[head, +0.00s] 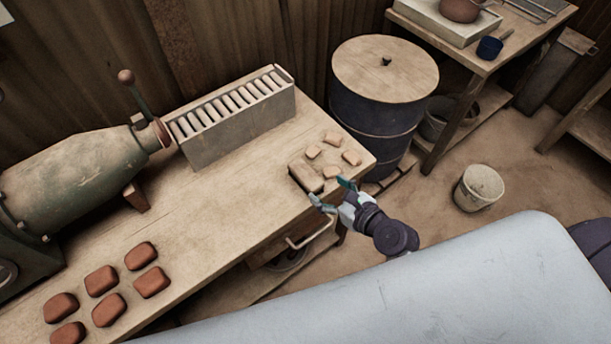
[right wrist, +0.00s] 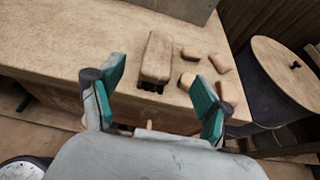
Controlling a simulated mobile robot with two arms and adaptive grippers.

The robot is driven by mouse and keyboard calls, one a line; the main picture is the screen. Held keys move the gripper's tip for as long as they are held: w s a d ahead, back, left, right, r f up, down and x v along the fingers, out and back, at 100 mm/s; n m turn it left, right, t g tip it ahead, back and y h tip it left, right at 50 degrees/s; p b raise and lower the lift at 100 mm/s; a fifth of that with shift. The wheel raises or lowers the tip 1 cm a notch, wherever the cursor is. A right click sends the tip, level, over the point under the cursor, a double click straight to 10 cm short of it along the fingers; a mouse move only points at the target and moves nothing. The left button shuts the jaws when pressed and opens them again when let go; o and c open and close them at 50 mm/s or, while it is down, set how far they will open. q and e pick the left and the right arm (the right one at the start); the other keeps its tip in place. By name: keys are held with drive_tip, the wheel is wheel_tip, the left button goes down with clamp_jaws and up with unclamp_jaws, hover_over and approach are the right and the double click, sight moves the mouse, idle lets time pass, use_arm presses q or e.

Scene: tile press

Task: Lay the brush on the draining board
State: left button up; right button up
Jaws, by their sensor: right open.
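The brush (head: 305,177) appears to be the long wooden block near the right end of the workbench. In the right wrist view the brush (right wrist: 157,57) shows a pale wooden back and dark bristles at its near end. My right gripper (head: 333,194) is open and empty at the bench's front edge, close to the brush. In the right wrist view its two teal-padded fingers (right wrist: 158,78) stand apart, with the brush ahead between them. A slatted rack (head: 536,9) at the top right may be the draining board; I cannot tell for sure. My left gripper is not in view.
Several small tan pieces (head: 352,157) lie beside the brush. The bench (head: 225,215) also carries a slatted box (head: 240,125), a green press (head: 85,180) and several red blocks (head: 102,280). A lidded barrel (head: 385,100) stands right of it. A bucket (head: 478,188) is on the floor.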

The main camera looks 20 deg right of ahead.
sight(308, 176)
drive_tip(key=x, duration=1)
drive_tip(key=shift+f, duration=0.25)
drive_tip(key=c, duration=1.3)
drive_tip(key=shift+r, duration=0.1)
